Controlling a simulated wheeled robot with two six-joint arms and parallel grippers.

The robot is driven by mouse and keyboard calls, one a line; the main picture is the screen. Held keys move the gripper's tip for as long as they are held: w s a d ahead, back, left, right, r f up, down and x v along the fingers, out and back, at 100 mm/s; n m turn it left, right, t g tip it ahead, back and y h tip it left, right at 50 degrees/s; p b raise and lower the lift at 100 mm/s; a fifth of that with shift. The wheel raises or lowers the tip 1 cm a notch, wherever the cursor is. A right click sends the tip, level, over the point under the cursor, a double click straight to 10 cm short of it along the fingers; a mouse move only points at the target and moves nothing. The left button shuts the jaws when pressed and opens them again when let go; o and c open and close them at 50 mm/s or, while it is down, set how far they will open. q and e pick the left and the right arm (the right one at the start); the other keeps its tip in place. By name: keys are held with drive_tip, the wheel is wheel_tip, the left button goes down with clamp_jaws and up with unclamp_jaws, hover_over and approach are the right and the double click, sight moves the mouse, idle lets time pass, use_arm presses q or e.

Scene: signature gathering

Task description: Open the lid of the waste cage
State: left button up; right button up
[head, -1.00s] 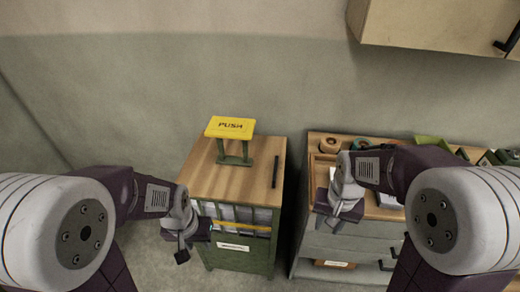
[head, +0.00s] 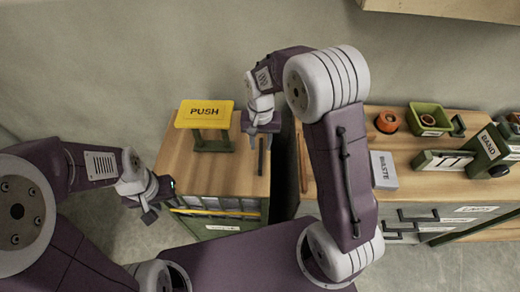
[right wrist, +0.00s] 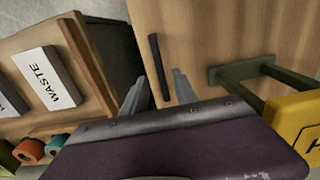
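The waste cage (head: 212,212) is a green box with a barred front, a yellow strip and a white label. Its wooden lid (head: 222,174) lies flat and closed. A thin black bar handle (right wrist: 159,68) is on the lid's right part; in the head view the handle (head: 261,160) is partly hidden. My right gripper (head: 262,136) is above the lid at the handle. In the right wrist view its open fingers (right wrist: 159,93) are on either side of the handle's line, not gripping it. My left gripper (head: 160,201) is open and empty, left of the cage front.
A yellow PUSH plate (head: 204,113) on green legs stands on the lid's back left. A wooden-topped drawer cabinet (head: 425,190) is to the right, across a narrow gap. It carries a WASTE sign (head: 383,170), a green bin (head: 428,118) and other items.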

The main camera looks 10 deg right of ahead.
sight(261, 155)
wheel_tip(261, 155, down, 4)
drive_tip(key=shift+w+r, duration=0.15)
drive_tip(key=shift+r, duration=0.1)
drive_tip(key=shift+s+f, duration=0.3)
drive_tip(key=shift+f, duration=0.2)
drive_tip(key=shift+w, duration=0.1)
drive_tip(key=shift+w+f, duration=0.1)
drive_tip(key=c, duration=0.6)
clamp_jaws()
